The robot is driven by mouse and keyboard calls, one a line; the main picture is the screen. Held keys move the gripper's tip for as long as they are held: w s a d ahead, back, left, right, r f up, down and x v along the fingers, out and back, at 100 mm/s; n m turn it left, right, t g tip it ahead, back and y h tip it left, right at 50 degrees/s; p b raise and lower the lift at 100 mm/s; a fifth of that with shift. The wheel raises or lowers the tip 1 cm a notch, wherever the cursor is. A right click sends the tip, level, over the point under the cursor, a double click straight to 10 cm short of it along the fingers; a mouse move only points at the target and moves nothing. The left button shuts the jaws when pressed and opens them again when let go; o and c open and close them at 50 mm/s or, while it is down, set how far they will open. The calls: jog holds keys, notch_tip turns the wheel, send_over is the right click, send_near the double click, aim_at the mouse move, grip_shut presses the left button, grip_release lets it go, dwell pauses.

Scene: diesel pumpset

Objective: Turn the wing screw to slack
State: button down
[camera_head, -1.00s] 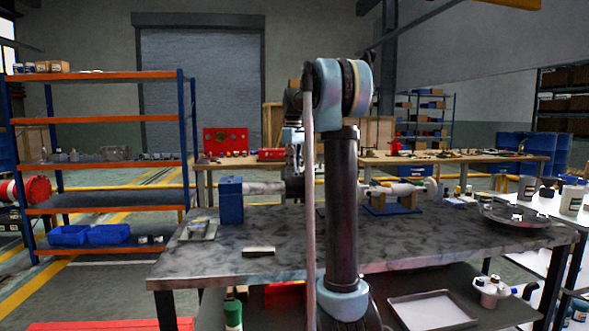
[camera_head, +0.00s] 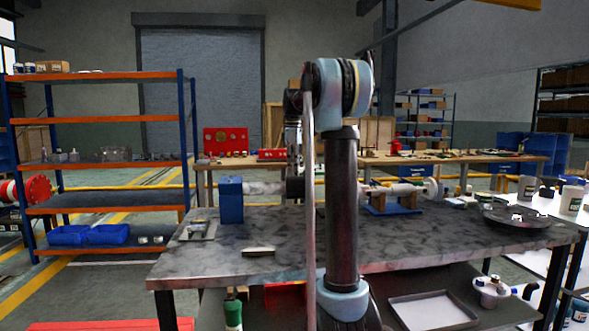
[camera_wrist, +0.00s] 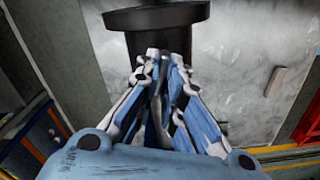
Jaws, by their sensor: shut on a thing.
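In the wrist view my gripper (camera_wrist: 163,65) points at a dark round flange (camera_wrist: 155,18) and the stem below it. Its blue-and-white fingers are closed together on a thin grey piece, which I take to be the wing screw (camera_wrist: 160,100); its wings are mostly hidden by the fingers. My arm stands in front of this spot, so the fingertips and screw cannot be made out there.
The grey mottled bench (camera_head: 250,235) carries a small tray (camera_head: 198,231), a flat metal bar (camera_head: 258,252), a blue stand (camera_head: 392,209) with a white pipe, and a round metal plate (camera_head: 516,216). The bench front is mostly clear.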

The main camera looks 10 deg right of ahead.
jog(key=shift+d, duration=0.1)
jog(key=c, duration=1.7)
grip_release()
jog(key=shift+r, duration=0.1)
notch_tip(320, 180, up, 12)
jog(key=shift+w+f, duration=0.1)
